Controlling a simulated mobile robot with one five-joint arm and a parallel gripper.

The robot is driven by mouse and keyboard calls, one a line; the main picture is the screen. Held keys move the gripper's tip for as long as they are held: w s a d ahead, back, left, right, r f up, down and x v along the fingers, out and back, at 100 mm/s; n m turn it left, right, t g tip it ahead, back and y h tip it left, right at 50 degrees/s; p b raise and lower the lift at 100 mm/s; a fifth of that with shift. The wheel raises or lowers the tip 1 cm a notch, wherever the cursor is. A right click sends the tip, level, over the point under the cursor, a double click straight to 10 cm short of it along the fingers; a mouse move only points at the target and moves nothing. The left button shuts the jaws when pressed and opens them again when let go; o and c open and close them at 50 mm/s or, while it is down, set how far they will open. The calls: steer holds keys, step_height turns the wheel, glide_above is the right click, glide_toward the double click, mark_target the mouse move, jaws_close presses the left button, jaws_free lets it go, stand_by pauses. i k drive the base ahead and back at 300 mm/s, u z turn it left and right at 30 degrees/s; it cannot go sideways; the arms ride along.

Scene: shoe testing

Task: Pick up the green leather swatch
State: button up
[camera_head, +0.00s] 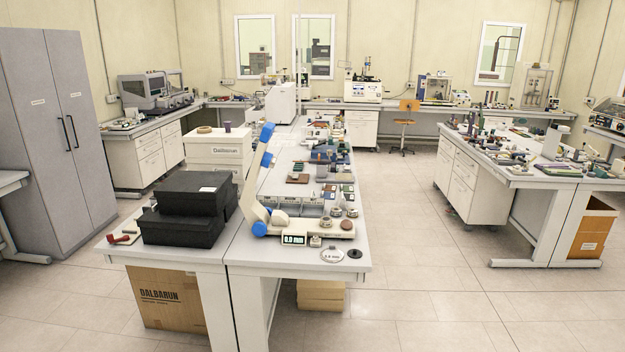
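I cannot make out the green leather swatch for certain. On the right-hand table, a flat green and purple piece (557,170) lies near the front edge, also too small to tell. My gripper cannot be made out in this view.
Black boxes (187,208) and a red-handled tool (124,238) sit at the bench's near left. A gauge display (293,239) reads 0.0 mm. A cardboard box (168,305) stands underneath. Open floor (410,270) lies between the bench and right-hand table (515,180).

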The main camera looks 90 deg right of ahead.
mark_target(345, 189)
steer(key=z, duration=2.8)
steer(key=i, duration=1.7)
steer(key=u, duration=0.05)
